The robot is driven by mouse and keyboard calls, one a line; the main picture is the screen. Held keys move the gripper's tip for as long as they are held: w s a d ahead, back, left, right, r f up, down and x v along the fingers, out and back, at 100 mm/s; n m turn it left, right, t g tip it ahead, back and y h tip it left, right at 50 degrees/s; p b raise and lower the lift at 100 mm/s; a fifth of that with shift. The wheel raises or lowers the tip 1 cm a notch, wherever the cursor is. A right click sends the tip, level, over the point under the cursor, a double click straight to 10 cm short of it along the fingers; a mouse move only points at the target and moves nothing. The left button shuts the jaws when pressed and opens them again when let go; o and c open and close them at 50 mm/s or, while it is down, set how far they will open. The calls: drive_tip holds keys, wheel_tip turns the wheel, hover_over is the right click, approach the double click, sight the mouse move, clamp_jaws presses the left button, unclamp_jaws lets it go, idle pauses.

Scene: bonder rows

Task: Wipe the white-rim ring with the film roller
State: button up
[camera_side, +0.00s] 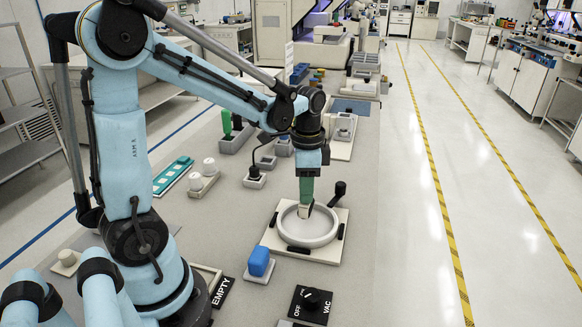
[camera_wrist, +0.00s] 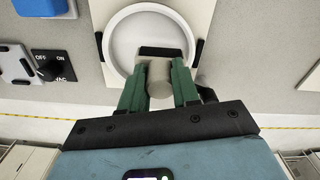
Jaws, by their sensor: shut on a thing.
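The white-rim ring (camera_side: 308,240) sits on a pale square plate with dark clamps at its edges. In the wrist view its round rim (camera_wrist: 115,50) surrounds a pale floor. My gripper (camera_side: 306,198) points down over the ring, its green fingers shut on the film roller (camera_side: 304,211). In the wrist view the roller has a beige body (camera_wrist: 160,78) between the two fingers and a dark strip at its far end, over the ring's inside. The roller's lower end is inside the ring's outline; I cannot tell whether it touches the surface.
A black-knobbed lever (camera_side: 339,189) stands at the plate's back right corner. A blue block (camera_side: 259,261) on a pale base is left of the plate. A VAC knob panel (camera_side: 311,304) and an EMPTY sign (camera_side: 223,292) lie in front. A teal tray (camera_side: 172,176) is further left.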

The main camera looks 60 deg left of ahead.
drive_tip(key=shift+r, duration=2.9)
drive_tip(key=shift+f, duration=0.2)
